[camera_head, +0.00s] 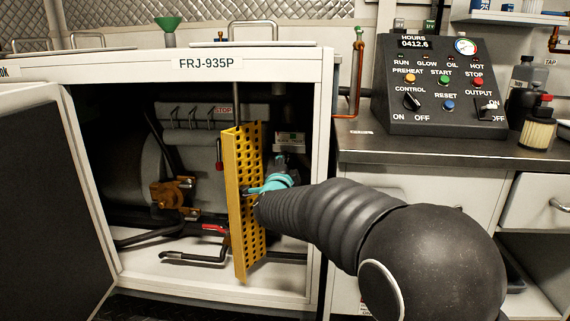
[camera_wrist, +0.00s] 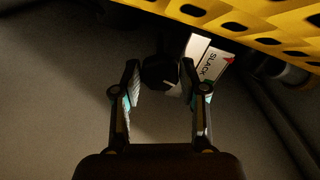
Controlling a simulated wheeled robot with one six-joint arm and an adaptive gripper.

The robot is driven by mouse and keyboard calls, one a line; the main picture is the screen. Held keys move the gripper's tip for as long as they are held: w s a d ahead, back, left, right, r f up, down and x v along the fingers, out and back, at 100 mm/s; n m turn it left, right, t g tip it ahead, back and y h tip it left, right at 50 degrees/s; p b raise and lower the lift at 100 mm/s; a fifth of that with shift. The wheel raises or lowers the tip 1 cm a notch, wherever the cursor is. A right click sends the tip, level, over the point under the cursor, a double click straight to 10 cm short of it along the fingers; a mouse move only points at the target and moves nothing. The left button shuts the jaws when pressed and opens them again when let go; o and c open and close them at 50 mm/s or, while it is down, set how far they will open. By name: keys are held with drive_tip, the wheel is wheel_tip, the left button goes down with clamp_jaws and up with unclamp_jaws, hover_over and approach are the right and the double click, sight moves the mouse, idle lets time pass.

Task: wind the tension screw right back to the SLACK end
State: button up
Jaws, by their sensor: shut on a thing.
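The dark head of the tension screw (camera_wrist: 158,71) shows in the wrist view, between the two fingers of my gripper (camera_wrist: 160,80). The fingers are shut on it, one at each side. A white label reading SLACK (camera_wrist: 208,62), with a red mark, is just right of the screw head, partly behind the right finger. In the head view my gripper (camera_head: 268,186) reaches into the open cabinet beside the yellow perforated guard (camera_head: 243,215). The screw cannot be made out there.
The guard's yellow edge (camera_wrist: 250,22) crosses the top of the wrist view, close to the fingers. The cabinet frame (camera_head: 322,170) is right of my gripper; its door (camera_head: 45,200) stands open at left. A control panel (camera_head: 440,95) sits on the counter at right.

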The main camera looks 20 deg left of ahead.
idle(0.3)
drive_tip(key=o, duration=1.1)
